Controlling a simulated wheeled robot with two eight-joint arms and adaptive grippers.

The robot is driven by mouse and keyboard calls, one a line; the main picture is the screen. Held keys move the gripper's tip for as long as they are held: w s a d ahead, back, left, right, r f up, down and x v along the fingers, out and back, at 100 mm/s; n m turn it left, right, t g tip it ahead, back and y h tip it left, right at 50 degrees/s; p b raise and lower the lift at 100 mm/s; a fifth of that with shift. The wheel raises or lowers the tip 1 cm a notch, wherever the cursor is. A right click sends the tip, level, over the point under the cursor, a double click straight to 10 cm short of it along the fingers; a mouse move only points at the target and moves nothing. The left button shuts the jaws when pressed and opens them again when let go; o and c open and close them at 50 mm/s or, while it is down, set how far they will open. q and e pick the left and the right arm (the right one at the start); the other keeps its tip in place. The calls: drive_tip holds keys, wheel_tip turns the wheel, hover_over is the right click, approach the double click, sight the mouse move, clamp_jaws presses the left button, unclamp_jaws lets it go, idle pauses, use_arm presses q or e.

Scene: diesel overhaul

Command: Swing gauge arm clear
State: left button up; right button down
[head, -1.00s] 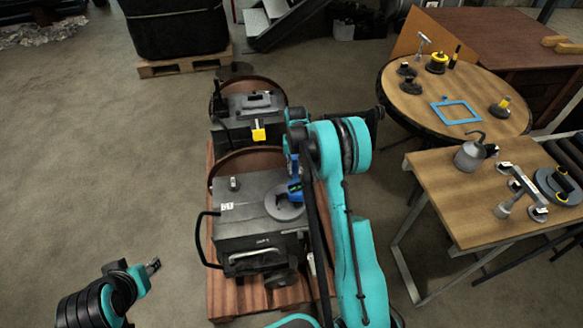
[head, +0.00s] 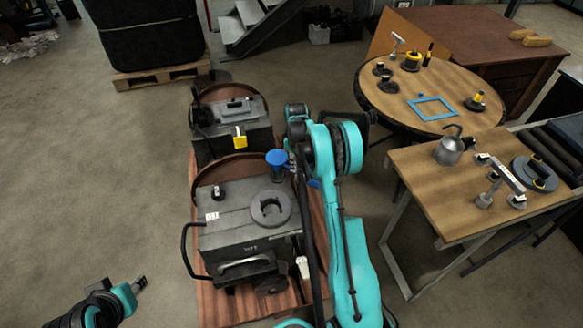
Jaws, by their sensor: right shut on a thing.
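Two grey engine-like units stand on a wooden pallet. The nearer unit (head: 235,232) has a grey ring with an open centre (head: 270,209) on its top. A blue round head (head: 277,157), which looks like part of the gauge arm, sits behind the ring and off it. My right gripper (head: 293,172) is at the blue head, shut on the gauge arm; its fingers are mostly hidden behind my own arm. My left gripper (head: 140,284) is low at the left, away from the units and apparently empty; its finger gap is too small to read.
A round table (head: 405,102) with tools and a blue frame (head: 433,108) stands at the right. A nearer table (head: 440,190) holds a grey can (head: 449,149). The floor at left is clear.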

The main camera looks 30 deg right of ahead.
drive_tip(key=w+d+n, duration=0.4)
drive_tip(key=w+n, duration=0.1)
drive_tip(key=n, duration=0.4)
idle(0.7)
drive_tip(key=c, duration=1.4)
unclamp_jaws()
drive_tip(key=shift+w, duration=0.1)
drive_tip(key=shift+c, duration=0.2)
drive_tip(key=shift+r, duration=0.1)
wheel_tip(320, 180, up, 12)
drive_tip(key=shift+a, duration=0.1)
